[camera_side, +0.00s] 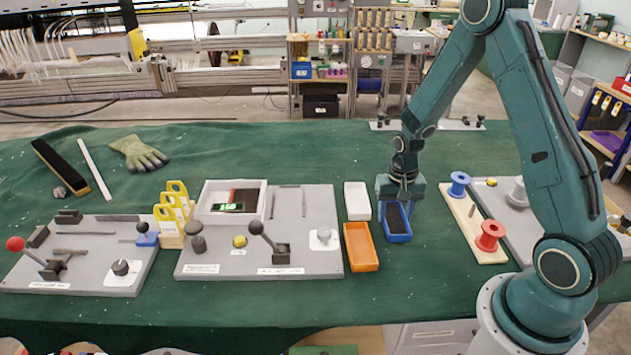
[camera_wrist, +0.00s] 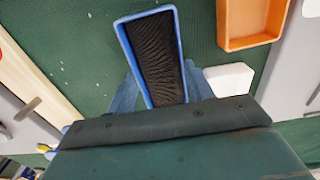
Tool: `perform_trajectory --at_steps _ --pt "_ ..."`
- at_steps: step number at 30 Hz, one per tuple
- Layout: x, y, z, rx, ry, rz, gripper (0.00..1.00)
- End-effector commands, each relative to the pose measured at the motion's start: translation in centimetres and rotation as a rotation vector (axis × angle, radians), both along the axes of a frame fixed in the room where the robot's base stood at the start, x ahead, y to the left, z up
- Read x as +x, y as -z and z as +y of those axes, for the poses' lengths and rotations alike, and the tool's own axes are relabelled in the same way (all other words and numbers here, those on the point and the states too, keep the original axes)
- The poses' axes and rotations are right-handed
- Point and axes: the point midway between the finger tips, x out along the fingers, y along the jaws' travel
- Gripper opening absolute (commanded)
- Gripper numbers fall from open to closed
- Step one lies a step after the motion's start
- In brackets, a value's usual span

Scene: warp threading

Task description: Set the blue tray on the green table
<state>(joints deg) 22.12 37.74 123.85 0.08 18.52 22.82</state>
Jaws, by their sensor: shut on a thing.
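The blue tray (camera_side: 398,238) with dark ribbed contents is under my gripper (camera_side: 401,198) in the side view, right of the orange tray. In the wrist view the blue tray (camera_wrist: 131,62) points away from my gripper (camera_wrist: 160,85), with a finger at each side of its near end. My gripper is shut on the tray. The green table (camera_side: 425,285) spreads beneath it. I cannot tell whether the tray's bottom touches the cloth or is slightly above it.
An orange tray (camera_side: 361,247) and a white tray (camera_side: 357,201) stand close on the left. A wooden board with a blue spool (camera_side: 458,184) and a red spool (camera_side: 489,236) lies on the right. Grey panels (camera_side: 300,262) flank the area. Cloth in front is clear.

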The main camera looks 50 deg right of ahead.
Motion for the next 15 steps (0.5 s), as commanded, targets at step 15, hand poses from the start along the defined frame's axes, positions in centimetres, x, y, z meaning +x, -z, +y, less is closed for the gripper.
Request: perform_trajectory --at_steps 15 --pt "0.04 0.5 -0.01 -0.001 0.0 -0.002 0.56"
